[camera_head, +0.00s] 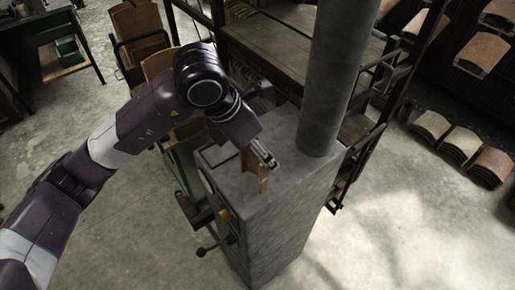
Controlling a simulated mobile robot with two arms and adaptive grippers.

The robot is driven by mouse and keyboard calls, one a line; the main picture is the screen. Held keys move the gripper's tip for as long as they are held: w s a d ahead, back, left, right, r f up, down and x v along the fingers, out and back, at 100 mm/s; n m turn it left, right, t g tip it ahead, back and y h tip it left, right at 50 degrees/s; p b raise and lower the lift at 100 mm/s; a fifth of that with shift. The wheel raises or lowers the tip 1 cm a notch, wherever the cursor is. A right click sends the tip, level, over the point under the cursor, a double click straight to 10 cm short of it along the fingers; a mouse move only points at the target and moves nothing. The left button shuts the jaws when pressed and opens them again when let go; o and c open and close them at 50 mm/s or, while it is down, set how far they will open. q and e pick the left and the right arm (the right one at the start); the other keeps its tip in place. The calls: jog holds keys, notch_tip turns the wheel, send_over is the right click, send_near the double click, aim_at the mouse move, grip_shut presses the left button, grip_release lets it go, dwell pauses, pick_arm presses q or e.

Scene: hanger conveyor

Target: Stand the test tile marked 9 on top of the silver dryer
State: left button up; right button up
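The silver dryer (285,225) is a tall grey metal box with a thick round pipe rising from its top. A brown tile (263,184) stands upright on or just above the dryer's top, left of the pipe. Its mark cannot be read from here. My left gripper (269,163) reaches down from the left, its fingertips at the tile's upper edge. The fingers look close together, but the gripper's own body and the steep view hide whether they pinch the tile. My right gripper is out of view.
The pipe (338,75) stands close to the right of my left gripper. A dark metal rack (285,48) is behind the dryer. Several curved tiles (462,141) lie on the floor at right. A lever with a round knob (202,252) sticks out at the dryer's left. The front floor is clear.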

pick_arm(q)
jog(key=o, duration=1.8)
jog(key=shift+o, duration=0.2)
jog(key=v, duration=1.2)
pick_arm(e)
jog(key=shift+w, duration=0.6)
pick_arm(q)
jog(key=shift+d, duration=0.1)
